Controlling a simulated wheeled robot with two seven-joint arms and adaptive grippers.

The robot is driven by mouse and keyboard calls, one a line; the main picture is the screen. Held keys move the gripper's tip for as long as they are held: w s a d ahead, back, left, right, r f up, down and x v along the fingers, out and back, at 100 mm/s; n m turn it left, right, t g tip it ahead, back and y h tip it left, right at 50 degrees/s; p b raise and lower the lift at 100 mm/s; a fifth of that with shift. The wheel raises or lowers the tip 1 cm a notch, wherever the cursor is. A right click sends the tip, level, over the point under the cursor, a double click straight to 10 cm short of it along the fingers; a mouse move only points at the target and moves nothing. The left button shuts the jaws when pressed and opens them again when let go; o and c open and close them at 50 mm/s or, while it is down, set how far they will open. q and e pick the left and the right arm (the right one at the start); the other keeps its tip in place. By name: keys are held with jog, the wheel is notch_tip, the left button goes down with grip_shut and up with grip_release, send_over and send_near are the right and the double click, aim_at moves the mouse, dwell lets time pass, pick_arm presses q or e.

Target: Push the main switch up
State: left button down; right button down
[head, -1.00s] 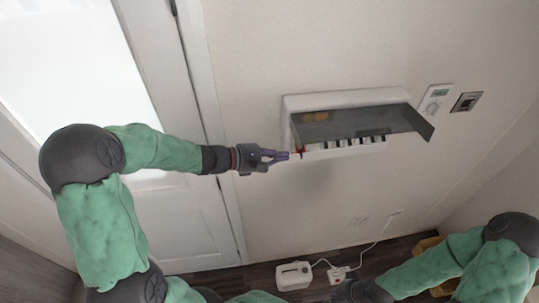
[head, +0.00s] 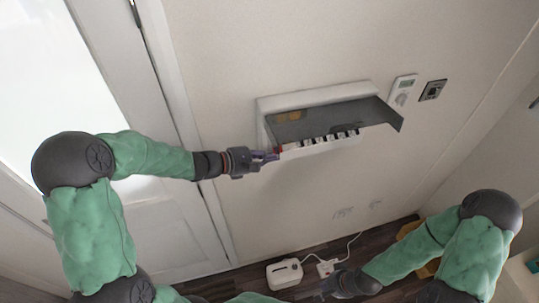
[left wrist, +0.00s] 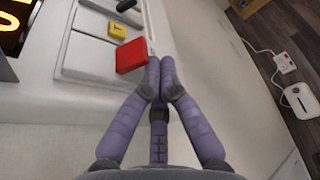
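The fuse box (head: 290,103) is on the wall with its dark cover (head: 345,117) raised. The main switch appears to be the red one at the box's left end, a small red patch (head: 281,149) in the head view. The left wrist view shows it larger, as a red block (left wrist: 131,56). My left gripper (head: 277,155) is at that end of the box. Its purple fingers (left wrist: 161,68) are together, tips right beside the red block; contact is unclear. My right gripper (head: 330,284) is low near the floor, its fingers too small to judge.
Several breaker switches (head: 330,138) run rightward from the red one. A thermostat (head: 403,90) and a wall socket (head: 433,90) are right of the box. A white device (head: 284,273) and a power strip (head: 326,268) with a cord lie on the floor. A door (head: 150,220) is at left.

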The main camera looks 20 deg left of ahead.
pick_arm(q)
jog(key=shift+r+n+g+p, duration=0.15)
jog(key=shift+n+g+p, duration=0.15)
jog(key=shift+p, duration=0.1)
jog(key=n+p, duration=0.1)
jog(key=p, duration=0.1)
jog(key=r+n+g+p, duration=0.1)
jog(key=s+n+h+p, duration=0.1)
jog(key=p, duration=0.1)
jog(key=shift+d+r+p, duration=0.3)
jog(key=shift+d+p, duration=0.05)
jog(key=shift+s, duration=0.1)
dwell(0.3)
jog(key=shift+r+p, duration=0.6)
jog(key=shift+r, duration=0.25)
jog(key=shift+r, duration=0.1)
